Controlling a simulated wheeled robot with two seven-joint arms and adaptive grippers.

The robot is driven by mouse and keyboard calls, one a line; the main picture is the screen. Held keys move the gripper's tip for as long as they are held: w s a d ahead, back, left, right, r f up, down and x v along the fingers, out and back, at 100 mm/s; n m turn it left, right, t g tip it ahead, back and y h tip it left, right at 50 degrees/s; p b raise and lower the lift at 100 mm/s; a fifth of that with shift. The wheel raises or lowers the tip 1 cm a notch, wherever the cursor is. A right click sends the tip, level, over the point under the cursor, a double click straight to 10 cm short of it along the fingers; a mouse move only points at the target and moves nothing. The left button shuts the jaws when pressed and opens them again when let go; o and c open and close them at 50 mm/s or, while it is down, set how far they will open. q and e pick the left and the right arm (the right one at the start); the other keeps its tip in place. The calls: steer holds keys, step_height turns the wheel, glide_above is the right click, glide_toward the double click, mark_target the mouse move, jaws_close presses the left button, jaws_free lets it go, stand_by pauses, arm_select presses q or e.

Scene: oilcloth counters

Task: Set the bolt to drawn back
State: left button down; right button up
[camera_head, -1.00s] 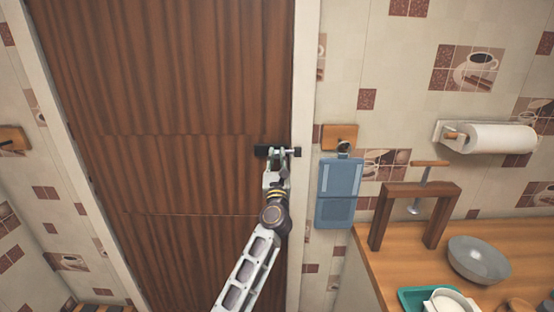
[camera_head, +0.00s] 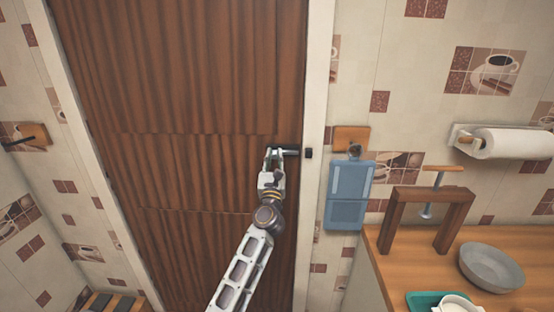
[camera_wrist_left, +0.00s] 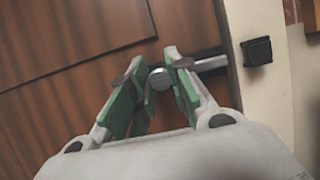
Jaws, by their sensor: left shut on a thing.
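The brown wooden door (camera_head: 190,100) carries a dark bolt (camera_head: 291,152) near its right edge. My left gripper (camera_head: 274,153) is at the bolt, shut on its round grey knob, which shows between the green-padded fingers in the left wrist view (camera_wrist_left: 157,78). The silver bolt rod (camera_wrist_left: 211,63) points right from the knob. Its end stands apart from the black keeper (camera_wrist_left: 257,51) on the pale frame; the keeper also shows in the head view (camera_head: 308,153). Part of the bolt is hidden behind my fingers. My right gripper is out of view.
A blue hanging board (camera_head: 347,212) is on the wall right of the door frame. The wooden counter (camera_head: 395,268) at the lower right holds a wooden stand (camera_head: 452,228) and a grey bowl (camera_head: 490,268). A paper roll (camera_head: 510,143) hangs above.

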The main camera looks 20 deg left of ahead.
arm_select(q)
steer(key=c, duration=1.6)
jaws_free()
steer(key=shift+a, duration=0.2)
steer(key=shift+o, duration=1.1)
steer(key=shift+s, duration=0.1)
steer(key=shift+o, duration=0.3)
steer(key=shift+v, duration=0.85)
steer(key=v, duration=1)
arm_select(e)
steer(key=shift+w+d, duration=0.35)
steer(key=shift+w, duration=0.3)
arm_select(q)
steer(key=shift+s+f, duration=0.1)
